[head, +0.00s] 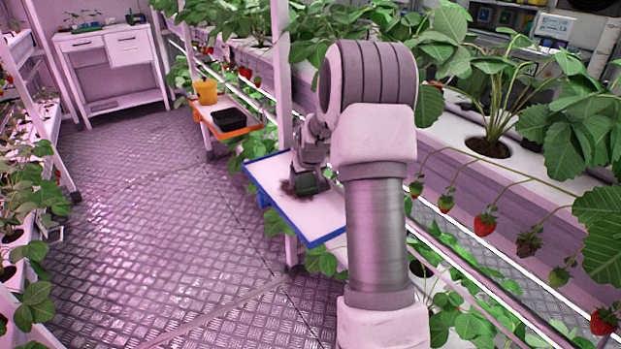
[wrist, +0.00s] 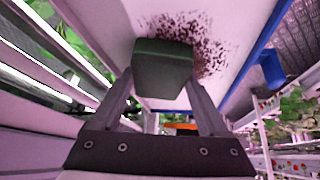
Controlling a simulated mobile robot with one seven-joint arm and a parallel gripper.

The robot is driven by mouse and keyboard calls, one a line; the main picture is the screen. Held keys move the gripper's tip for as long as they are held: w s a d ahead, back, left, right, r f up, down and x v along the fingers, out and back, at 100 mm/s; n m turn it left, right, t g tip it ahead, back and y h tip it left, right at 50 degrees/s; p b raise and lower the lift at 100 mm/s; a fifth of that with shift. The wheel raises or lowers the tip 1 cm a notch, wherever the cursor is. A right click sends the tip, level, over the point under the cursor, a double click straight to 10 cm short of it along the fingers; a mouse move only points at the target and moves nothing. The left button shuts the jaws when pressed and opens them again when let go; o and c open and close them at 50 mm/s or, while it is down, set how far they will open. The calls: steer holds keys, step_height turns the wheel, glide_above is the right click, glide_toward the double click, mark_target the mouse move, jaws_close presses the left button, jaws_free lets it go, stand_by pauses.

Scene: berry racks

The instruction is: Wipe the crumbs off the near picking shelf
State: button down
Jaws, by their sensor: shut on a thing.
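The near picking shelf (head: 318,218) is a white board with a blue edge, in the middle of the head view and partly hidden behind my arm. Dark crumbs (head: 287,187) lie on it around my gripper. In the wrist view the crumbs (wrist: 205,45) spread as many dark specks beside and beyond a dark green block (wrist: 163,70). My gripper (wrist: 160,95) is shut on this block, one finger on each side. The block is over the crumb patch, at or close to the shelf surface; I cannot tell if it touches.
A farther shelf with an orange edge (head: 245,133) holds a yellow-orange pot (head: 206,91) and a black tray (head: 229,120). A white post (head: 281,75) stands just behind the near shelf. Strawberry racks line the right side. The metal floor (head: 150,220) at left is clear.

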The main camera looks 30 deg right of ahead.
steer(key=shift+s+a+f+b, duration=0.15)
steer(key=shift+a+b, duration=0.2)
steer(key=shift+a, duration=2)
steer(key=shift+s+a+f+b, duration=0.1)
steer(key=shift+a+b, duration=0.2)
steer(key=shift+a, duration=2)
steer(key=shift+w+a+r+p, duration=0.1)
steer(key=shift+w+p, duration=0.1)
steer(key=shift+w, duration=0.55)
steer(key=shift+w+a+r+p, duration=0.1)
steer(key=shift+w+p, duration=0.05)
steer(key=shift+w, duration=0.6)
steer(key=shift+w+d+r, duration=0.1)
steer(key=shift+w+d, duration=0.05)
steer(key=shift+d, duration=0.6)
steer(key=shift+w+d, duration=0.1)
steer(key=shift+d, duration=0.6)
steer(key=shift+d+r+p, duration=0.15)
steer(key=shift+d+p, duration=0.2)
steer(key=shift+d, duration=3.9)
steer(key=shift+r+p, duration=1.95)
steer(key=shift+r, duration=0.9)
steer(key=shift+r, duration=0.15)
